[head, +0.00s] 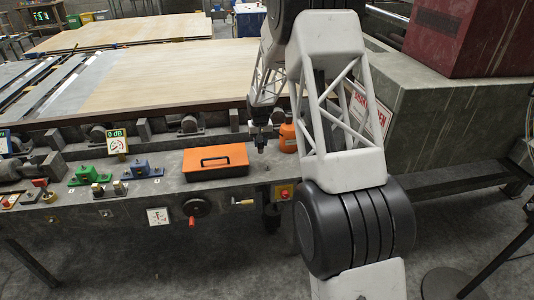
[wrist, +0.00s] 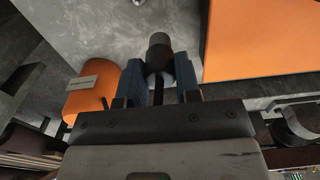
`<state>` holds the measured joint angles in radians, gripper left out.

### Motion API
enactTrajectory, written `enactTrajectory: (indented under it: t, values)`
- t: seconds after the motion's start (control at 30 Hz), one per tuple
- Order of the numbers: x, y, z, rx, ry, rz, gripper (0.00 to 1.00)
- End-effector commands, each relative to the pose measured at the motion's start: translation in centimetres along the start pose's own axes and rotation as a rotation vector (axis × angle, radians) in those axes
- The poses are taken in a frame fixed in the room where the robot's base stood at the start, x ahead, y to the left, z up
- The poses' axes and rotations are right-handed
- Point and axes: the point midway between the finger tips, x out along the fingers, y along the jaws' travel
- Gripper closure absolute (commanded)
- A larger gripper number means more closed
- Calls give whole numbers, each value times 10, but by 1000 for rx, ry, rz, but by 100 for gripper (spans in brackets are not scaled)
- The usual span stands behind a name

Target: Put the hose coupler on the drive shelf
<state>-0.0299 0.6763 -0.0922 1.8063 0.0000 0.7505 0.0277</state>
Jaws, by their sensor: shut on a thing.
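My gripper (head: 261,143) hangs over the grey ledge, just right of the orange toolbox, in the head view. In the wrist view its two bluish fingers (wrist: 160,78) are shut on a dark, rounded, cylindrical piece (wrist: 159,46), which looks like the hose coupler. The piece sticks out beyond the fingertips, and the fingers hide part of it. In the head view it is too small to make out clearly. The grey ledge (head: 170,187) along the front of the machine seems to be the drive shelf; it also shows in the wrist view (wrist: 95,32).
The orange toolbox (head: 216,161) stands left of my gripper, and an orange rounded container (head: 288,138) stands right. Bare ledge lies between toolbox and container.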

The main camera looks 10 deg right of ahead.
Motion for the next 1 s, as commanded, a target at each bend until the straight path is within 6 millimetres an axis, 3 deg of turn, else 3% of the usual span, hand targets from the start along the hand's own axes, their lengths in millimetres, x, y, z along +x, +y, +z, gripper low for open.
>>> enactTrajectory:
  t: [0.1,0.47,1.0]
  values:
    - [3,15,10,-34,-1,0,100]
    - [10,32,26,-261,-1,0,100]
    - [22,40,50,-850,-1,0,100]
